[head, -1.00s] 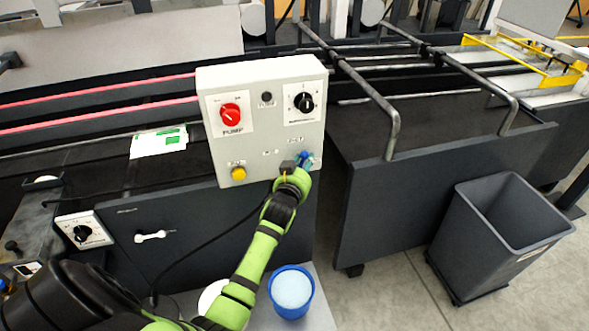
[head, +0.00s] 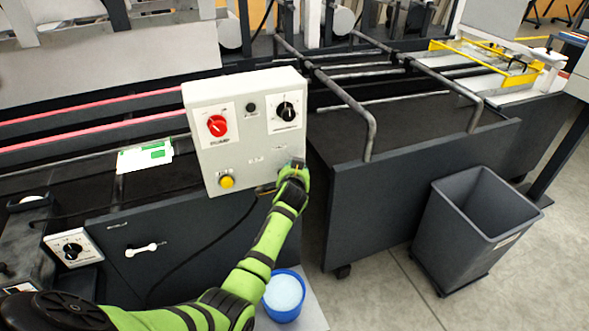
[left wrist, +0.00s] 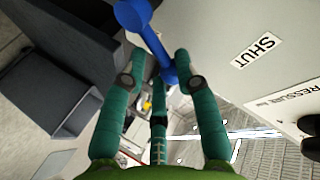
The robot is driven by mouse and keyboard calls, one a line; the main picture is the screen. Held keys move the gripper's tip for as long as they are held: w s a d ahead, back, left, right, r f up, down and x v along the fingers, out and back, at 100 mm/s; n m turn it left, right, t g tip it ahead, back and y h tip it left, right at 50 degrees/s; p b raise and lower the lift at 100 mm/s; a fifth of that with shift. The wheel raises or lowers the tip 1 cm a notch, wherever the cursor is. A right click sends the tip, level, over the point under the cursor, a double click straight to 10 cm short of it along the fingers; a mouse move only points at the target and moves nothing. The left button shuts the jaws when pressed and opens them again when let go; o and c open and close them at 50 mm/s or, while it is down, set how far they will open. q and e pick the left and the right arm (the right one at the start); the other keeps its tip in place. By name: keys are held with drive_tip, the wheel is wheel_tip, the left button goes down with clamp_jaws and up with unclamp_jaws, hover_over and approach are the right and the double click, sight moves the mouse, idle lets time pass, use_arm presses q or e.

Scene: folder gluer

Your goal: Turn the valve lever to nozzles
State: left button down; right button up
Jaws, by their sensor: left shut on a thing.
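The grey control box (head: 232,140) carries a red pump knob (head: 217,125), a black knob (head: 287,110) and a yellow button (head: 226,181). My left gripper (head: 296,168) is at its lower right corner and hides most of the valve lever there. In the left wrist view the blue valve lever (left wrist: 150,38) runs slantwise from a round end at the top down between the fingers of my left gripper (left wrist: 160,82), which is shut on it. A "SHUT" label (left wrist: 257,51) is on the box face beside the lever. My right gripper is not in view.
A blue tub (head: 283,296) with pale contents stands below my left forearm. A dark grey bin (head: 470,232) is on the floor at the right. A metal rail (head: 368,135) rises near the box's right side. A black cable hangs below the box.

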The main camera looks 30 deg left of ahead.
use_arm(q)
drive_tip(key=shift+d+f, duration=0.1)
drive_tip(key=c, duration=0.9)
unclamp_jaws()
drive_tip(key=shift+w, duration=0.1)
drive_tip(key=shift+c, duration=0.2)
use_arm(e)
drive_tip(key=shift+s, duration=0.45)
use_arm(q)
drive_tip(key=v, duration=1.2)
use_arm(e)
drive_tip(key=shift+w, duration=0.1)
